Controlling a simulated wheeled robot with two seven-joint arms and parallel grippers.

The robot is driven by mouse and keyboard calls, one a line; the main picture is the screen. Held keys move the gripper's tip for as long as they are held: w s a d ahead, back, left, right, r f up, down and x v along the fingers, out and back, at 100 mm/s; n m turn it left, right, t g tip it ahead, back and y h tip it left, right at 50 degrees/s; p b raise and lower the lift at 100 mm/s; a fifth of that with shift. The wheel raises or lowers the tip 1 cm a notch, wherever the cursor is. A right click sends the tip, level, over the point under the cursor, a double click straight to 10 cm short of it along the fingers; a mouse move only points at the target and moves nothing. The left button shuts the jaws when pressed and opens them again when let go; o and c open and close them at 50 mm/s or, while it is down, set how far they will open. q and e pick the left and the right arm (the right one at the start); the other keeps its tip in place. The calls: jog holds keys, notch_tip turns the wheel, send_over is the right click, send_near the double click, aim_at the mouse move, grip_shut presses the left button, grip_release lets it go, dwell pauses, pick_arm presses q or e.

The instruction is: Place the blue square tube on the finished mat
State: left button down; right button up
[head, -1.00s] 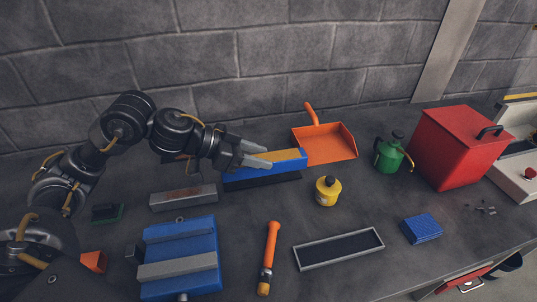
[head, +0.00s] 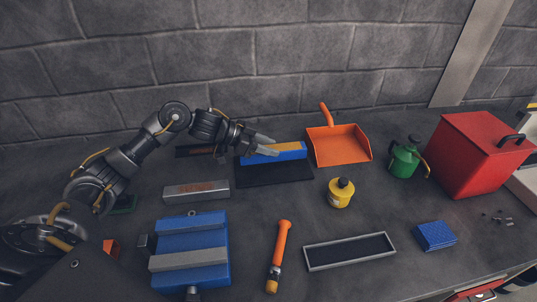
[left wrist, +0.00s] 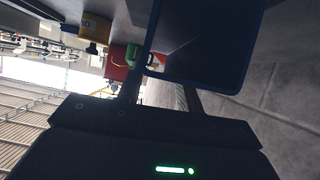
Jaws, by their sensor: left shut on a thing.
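The blue square tube (head: 284,155), with a tan upper face, is held lengthwise over the far part of a black mat (head: 275,176). The mat's near part is bare; any marking on it is not readable. I cannot tell whether the tube touches the mat. My left gripper (head: 262,145) is shut on the tube near its left part. In the left wrist view the tube's blue-edged dark end (left wrist: 208,45) fills the upper middle, between the fingers of the gripper (left wrist: 165,84). My right gripper is not in view.
An orange dustpan (head: 340,147) stands just right of the mat. A yellow can (head: 340,195), green oil can (head: 403,162) and red bin (head: 480,155) are further right. A grey block (head: 196,191), blue vise (head: 190,240), orange-handled tool (head: 279,255) and grey-rimmed tray (head: 349,250) lie nearer.

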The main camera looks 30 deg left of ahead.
pick_arm(q)
jog(key=shift+w+a+f, duration=0.15)
jog(key=shift+w+f, duration=0.15)
jog(key=shift+f, duration=0.1)
notch_tip(320, 180, down, 2)
jog(key=shift+f+p, duration=0.1)
jog(key=shift+p, duration=0.2)
jog(key=shift+f, duration=0.35)
jog(key=c, duration=0.9)
grip_release()
jog(key=shift+f, duration=0.2)
